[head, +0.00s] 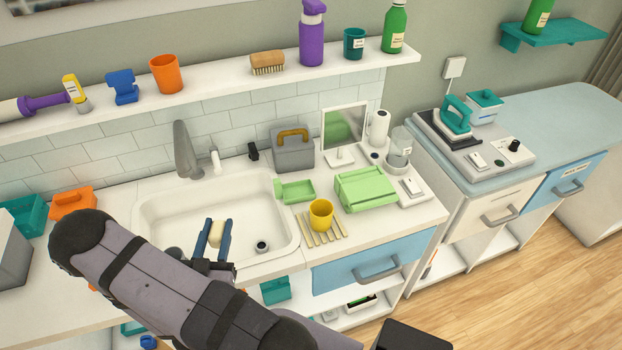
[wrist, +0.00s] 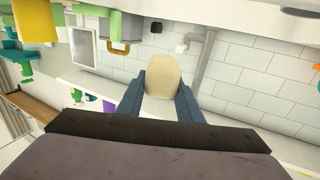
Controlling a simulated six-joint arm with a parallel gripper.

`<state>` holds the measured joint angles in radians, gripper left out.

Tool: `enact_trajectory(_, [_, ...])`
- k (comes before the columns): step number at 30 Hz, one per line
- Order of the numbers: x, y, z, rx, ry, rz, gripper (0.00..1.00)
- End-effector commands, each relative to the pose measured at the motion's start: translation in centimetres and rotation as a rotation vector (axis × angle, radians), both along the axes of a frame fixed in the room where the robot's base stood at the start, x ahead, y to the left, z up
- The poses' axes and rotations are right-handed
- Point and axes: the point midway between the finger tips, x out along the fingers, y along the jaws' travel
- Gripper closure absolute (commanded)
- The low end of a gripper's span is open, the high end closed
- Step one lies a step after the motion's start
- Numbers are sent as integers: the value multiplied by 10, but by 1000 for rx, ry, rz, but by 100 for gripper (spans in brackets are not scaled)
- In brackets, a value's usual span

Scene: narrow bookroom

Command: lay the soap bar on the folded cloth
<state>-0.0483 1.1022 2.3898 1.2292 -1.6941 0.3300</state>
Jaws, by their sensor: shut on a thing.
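My gripper (head: 214,229) is over the sink basin, shut on a cream soap bar (head: 215,236). In the wrist view the soap bar (wrist: 163,76) sits between the two blue fingers of my gripper (wrist: 162,90) and sticks out past their tips. The folded cloth (head: 365,188) appears to be the light green layered thing on the counter, right of the sink. It lies well to the right of my gripper, and its top looks bare.
A grey caddy (head: 293,152), a mirror (head: 343,131) and a soap dispenser (head: 399,149) stand behind. The tap (head: 186,150) rises behind the basin.

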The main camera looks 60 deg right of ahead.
Motion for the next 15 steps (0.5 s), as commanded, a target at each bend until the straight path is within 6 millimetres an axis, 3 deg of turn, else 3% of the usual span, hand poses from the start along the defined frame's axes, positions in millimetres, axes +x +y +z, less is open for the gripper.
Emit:
enact_trajectory(1, [-11, -19, 2, 0, -3, -59, 95])
enact_trajectory(6, [-48, -73, 11, 0, -4, -227, 95])
enact_trajectory(15, [-129, -152, 29, -2, -4, -495, 95])
